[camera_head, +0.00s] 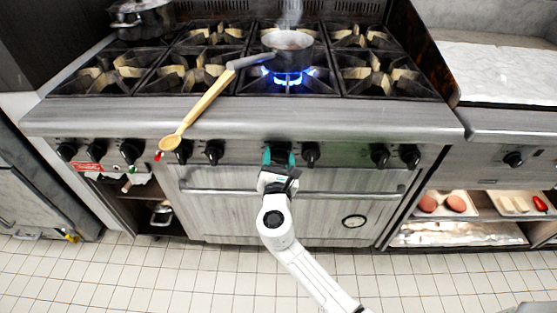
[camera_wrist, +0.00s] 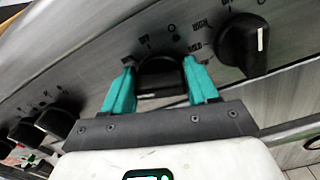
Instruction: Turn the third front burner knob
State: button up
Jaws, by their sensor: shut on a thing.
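The stove's front panel carries a row of black burner knobs. My gripper (camera_head: 279,157) is at the panel, its two teal fingers on either side of one black knob (camera_head: 280,149) right of the panel's middle. In the wrist view, my gripper (camera_wrist: 160,85) is closed on this knob (camera_wrist: 160,68), with a finger at its left and right. The pointer of the held knob is hidden or too dark to read. The neighbouring knob on the right (camera_head: 310,154) is free; in the wrist view it (camera_wrist: 240,45) shows a white pointer line.
A small pot (camera_head: 288,46) stands over a lit blue flame (camera_head: 290,76). A wooden spoon (camera_head: 205,98) lies across the stove's front edge, its bowl overhanging near the left knobs. An oven handle (camera_head: 220,191) runs below the panel. The tiled floor (camera_head: 150,275) in front is clear.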

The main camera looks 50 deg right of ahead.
jog(key=m+b, duration=0.3)
jog(key=m, duration=0.1)
jog(key=shift+f+b, duration=0.3)
jog(key=shift+b, duration=0.05)
jog(key=m+b, duration=0.3)
jog(key=shift+s+m, duration=0.15)
jog(key=shift+m, duration=0.25)
jog(key=m+b, duration=0.3)
jog(key=m, duration=0.1)
jog(key=shift+d+f+b, duration=0.1)
jog(key=shift+f+b, duration=0.05)
jog(key=shift+b, duration=0.25)
jog(key=shift+m+b, duration=1.05)
jog(key=shift+m, duration=0.45)
jog(key=o, duration=1)
jog(key=v, duration=1)
jog(key=shift+s+a+p, duration=0.3)
jog(key=shift+p, duration=0.05)
